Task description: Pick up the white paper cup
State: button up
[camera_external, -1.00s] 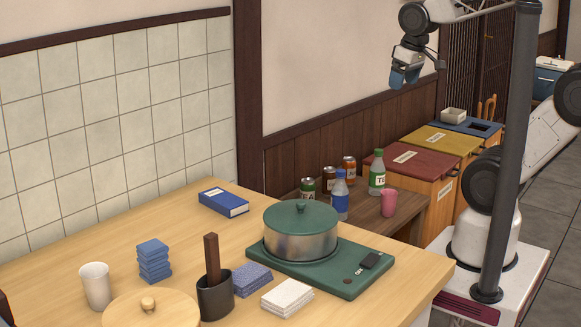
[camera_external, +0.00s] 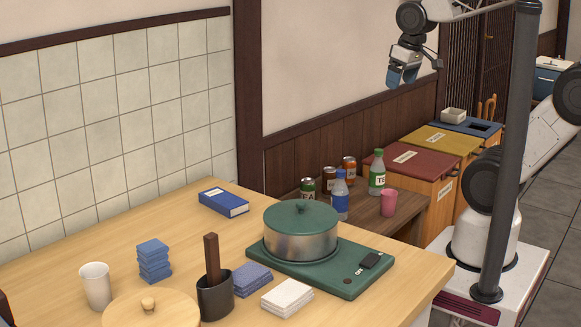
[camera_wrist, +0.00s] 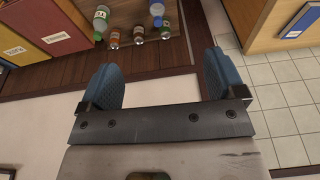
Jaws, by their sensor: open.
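The white paper cup (camera_external: 96,286) stands upright at the left end of the light wooden table, in the external view. My gripper (camera_external: 402,80) is high up at the right of the external view, far from the cup, with nothing between its fingers. In the wrist view its two blue fingers (camera_wrist: 160,80) are wide apart and empty. The cup does not show in the wrist view.
Near the cup are a round wooden lid (camera_external: 150,312), blue folded cloths (camera_external: 154,262) and a black holder (camera_external: 215,298). A green pot (camera_external: 300,232) sits on a green cooker (camera_external: 345,280). Bottles, cans and a pink cup (camera_external: 389,203) stand on a low brown table.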

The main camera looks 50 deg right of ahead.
jog(key=w+a+f+m+g+y, duration=0.1)
jog(key=w+a+m+y, duration=0.15)
jog(key=w+a, duration=0.75)
jog(key=w+a+m+g+y, duration=0.1)
jog(key=w+a+g+y, duration=0.2)
jog(key=a, duration=1.3)
jog(key=w+a+f+m+y, duration=0.1)
jog(key=w+a+m+y, duration=0.15)
jog(key=w+a, duration=0.75)
jog(key=m+g+y, duration=0.3)
jog(key=m+y, duration=0.2)
jog(key=m, duration=0.2)
send_near(101, 264)
jog(key=a+f, duration=0.1)
jog(key=a, duration=0.2)
jog(key=shift+s+a+f, duration=0.2)
jog(key=shift+s+a, duration=0.15)
jog(key=shift+s, duration=0.25)
jog(key=shift+a, duration=0.1)
jog(key=shift+x, duration=1.2)
jog(key=shift+f, duration=0.1)
